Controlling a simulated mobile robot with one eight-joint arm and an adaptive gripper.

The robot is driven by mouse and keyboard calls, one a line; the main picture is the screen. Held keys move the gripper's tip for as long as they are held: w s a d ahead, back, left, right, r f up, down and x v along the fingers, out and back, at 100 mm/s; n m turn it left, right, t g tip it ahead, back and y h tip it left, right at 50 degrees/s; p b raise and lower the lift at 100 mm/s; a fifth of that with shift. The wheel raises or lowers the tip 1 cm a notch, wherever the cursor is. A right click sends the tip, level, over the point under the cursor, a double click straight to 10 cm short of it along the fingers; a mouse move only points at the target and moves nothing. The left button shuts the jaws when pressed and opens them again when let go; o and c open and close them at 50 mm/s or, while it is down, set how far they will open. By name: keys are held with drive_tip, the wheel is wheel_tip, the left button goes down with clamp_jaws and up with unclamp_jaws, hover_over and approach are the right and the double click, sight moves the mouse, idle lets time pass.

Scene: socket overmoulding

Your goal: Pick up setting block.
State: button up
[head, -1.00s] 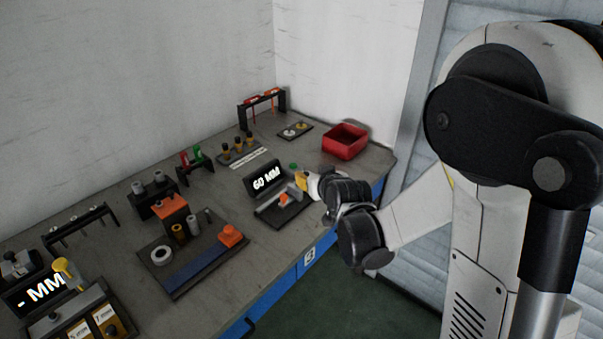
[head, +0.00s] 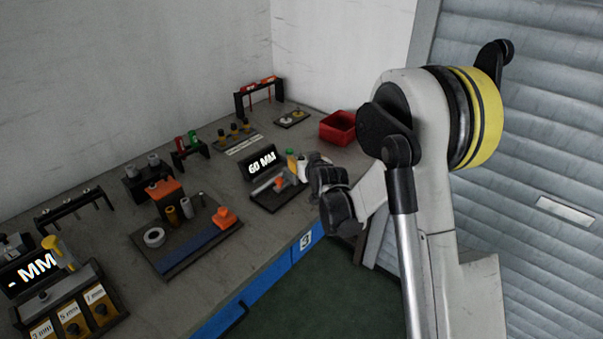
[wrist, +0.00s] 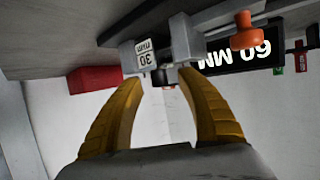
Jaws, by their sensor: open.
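A pale grey block with a "30 mm" label (wrist: 145,53), which looks like the setting block, shows upside down in the wrist view. It sits just beyond my fingertips, beside a grey gauge part with an orange knob (wrist: 243,36). My gripper (wrist: 162,76) is open, its two yellow fingers apart and pointing at the block. I cannot tell whether they touch it. In the head view my gripper (head: 296,164) is at the right end of the gauge fixture (head: 276,194), by the "60 MM" display (head: 262,162). My wrist partly hides the block there.
A red bin (head: 338,127) stands behind my gripper near the bench's far end. A tray (head: 165,268) with rings, cylinders and an orange clamp lies to the left. A black rack with red-handled tools (head: 258,92) stands at the back. Bench space left of the display is partly clear.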

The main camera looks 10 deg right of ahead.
drive_tip(key=shift+w+f, duration=0.25)
drive_tip(key=shift+w, duration=0.3)
drive_tip(key=shift+r, duration=0.1)
clamp_jaws()
